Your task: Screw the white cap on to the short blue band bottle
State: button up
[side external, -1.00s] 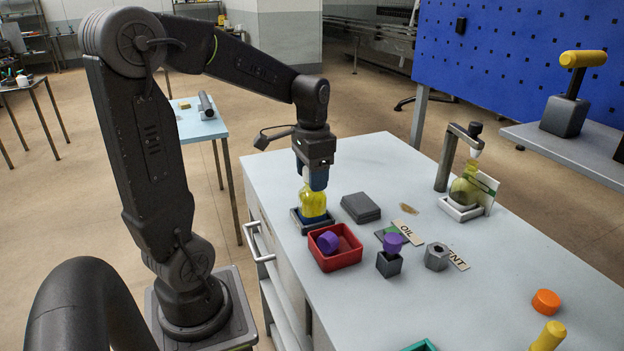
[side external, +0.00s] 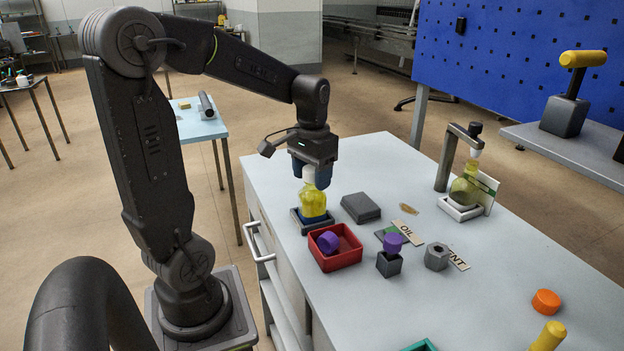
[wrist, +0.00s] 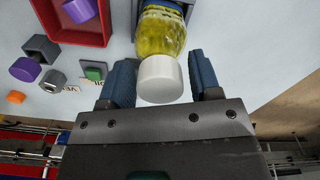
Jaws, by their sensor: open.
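The short bottle (side external: 312,203) holds yellow liquid and stands upright in a dark square holder (side external: 300,220). The white cap (side external: 308,174) sits on top of its neck; the wrist view also shows the white cap (wrist: 160,80) on the yellow bottle (wrist: 160,32). I cannot tell how tightly the cap is seated. A blue band shows low on the bottle. My gripper (side external: 312,178) is over the bottle top, and in the wrist view its blue fingers (wrist: 163,85) stand apart on both sides of the cap, with gaps.
A red bin (side external: 335,258) with a purple cap stands beside the holder. A dark grey block (side external: 361,207) lies to the right. A purple cap on a grey post (side external: 389,265), a grey nut (side external: 437,256) and a second bottle under a stand (side external: 465,188) are farther right.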

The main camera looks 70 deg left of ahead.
jog(key=shift+n, duration=0.5)
jog(key=shift+n, duration=0.9)
jog(key=shift+n, duration=0.7)
jog(key=shift+n, duration=0.3)
jog(key=shift+n, duration=0.7)
